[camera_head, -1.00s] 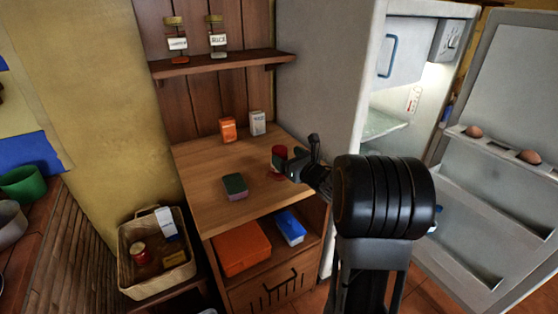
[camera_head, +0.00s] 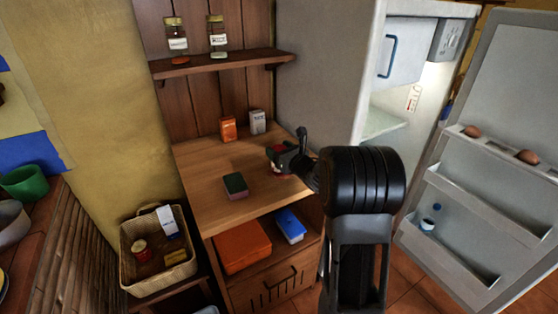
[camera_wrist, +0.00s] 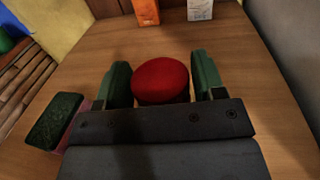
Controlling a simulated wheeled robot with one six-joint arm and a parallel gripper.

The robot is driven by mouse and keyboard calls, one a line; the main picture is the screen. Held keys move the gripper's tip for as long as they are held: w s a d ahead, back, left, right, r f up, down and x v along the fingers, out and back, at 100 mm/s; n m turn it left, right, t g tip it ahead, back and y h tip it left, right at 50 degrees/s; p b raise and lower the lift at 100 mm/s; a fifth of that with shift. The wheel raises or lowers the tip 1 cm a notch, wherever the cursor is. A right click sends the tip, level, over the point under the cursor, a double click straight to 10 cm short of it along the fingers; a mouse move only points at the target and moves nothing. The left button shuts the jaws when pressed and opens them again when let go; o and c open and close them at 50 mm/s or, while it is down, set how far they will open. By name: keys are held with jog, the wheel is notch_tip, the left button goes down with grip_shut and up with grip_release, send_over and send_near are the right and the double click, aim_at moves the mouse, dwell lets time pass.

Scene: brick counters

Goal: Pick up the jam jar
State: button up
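The jam jar has a round red lid (camera_wrist: 160,80) and stands on the wooden counter top. In the head view the jar (camera_head: 278,148) is mostly hidden behind my gripper (camera_head: 285,157). In the wrist view the two green fingers of my gripper (camera_wrist: 163,70) are spread wide, one on each side of the lid. The jar's body is hidden below the lid and the gripper's palm.
A green-topped sponge (camera_head: 235,185) lies left of the jar. An orange box (camera_head: 228,129) and a white box (camera_head: 257,122) stand at the back. The fridge (camera_head: 320,80) walls off the right side. Another red-lidded jar (camera_head: 140,249) sits in the basket (camera_head: 128,272).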

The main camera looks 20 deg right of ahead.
jog(key=c, duration=0.7)
jog(key=shift+c, duration=0.5)
jog(key=shift+r, duration=0.15)
